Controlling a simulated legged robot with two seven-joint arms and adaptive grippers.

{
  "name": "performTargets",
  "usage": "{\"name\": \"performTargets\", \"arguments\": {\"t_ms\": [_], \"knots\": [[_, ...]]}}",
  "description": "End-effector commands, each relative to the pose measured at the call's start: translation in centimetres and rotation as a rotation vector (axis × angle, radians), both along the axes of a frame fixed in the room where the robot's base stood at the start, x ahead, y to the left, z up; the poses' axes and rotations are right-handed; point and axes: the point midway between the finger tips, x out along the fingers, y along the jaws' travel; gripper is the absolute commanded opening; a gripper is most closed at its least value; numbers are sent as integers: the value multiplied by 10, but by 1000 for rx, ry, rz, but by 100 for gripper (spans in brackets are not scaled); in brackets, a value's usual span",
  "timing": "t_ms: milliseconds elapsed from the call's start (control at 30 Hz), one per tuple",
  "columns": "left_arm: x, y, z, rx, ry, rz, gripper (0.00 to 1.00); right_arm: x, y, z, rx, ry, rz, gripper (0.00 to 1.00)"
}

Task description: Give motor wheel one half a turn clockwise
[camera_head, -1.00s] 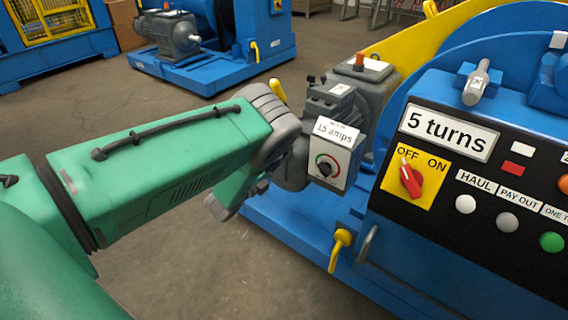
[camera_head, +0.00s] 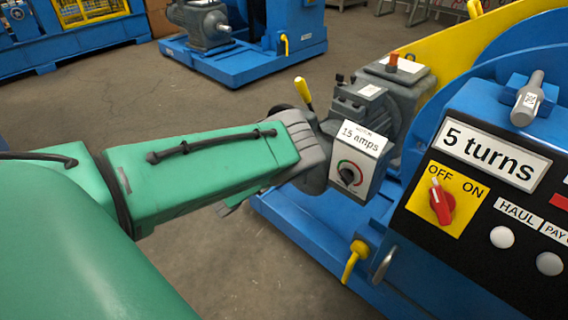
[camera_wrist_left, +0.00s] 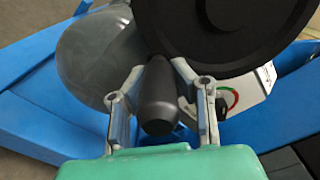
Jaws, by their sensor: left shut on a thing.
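The motor wheel is a dark round disc (camera_wrist_left: 225,25) at the top of the left wrist view. A dark tapered handle (camera_wrist_left: 158,95) stands out from it towards my wrist. My left gripper (camera_wrist_left: 157,82) is shut on this handle, one metal finger on each side. In the head view my green left arm reaches the side of the grey motor (camera_head: 358,105), and its fingers are hidden. The wheel is mostly hidden there. My right gripper is not in view.
A blue control panel with a "5 turns" display (camera_head: 488,152) and a red switch (camera_head: 441,203) at OFF stands at the right. A yellow lever (camera_head: 304,95) rises beside the motor. A yellow-handled lever (camera_head: 354,262) is below. Open floor (camera_head: 240,270) lies in front.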

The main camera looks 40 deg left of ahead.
Motion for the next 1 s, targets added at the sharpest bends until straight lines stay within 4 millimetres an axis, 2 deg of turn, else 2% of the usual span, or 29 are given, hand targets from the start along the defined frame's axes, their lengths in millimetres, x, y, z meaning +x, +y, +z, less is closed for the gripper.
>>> {"name": "performTargets", "arguments": {"t_ms": [33, 600, 633, 667, 1000], "knots": [[-5, 5, -5, 13, 14, 12, 0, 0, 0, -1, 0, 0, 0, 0], [-6, 7, -5, 42, 12, 13, 0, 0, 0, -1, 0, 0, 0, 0], [-6, 7, -5, 42, 12, 13, 31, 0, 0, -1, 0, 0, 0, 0], [-6, 7, -4, 42, 12, 12, 42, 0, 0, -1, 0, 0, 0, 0], [-3, 4, -2, 41, 3, 6, 43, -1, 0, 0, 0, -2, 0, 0]]}}
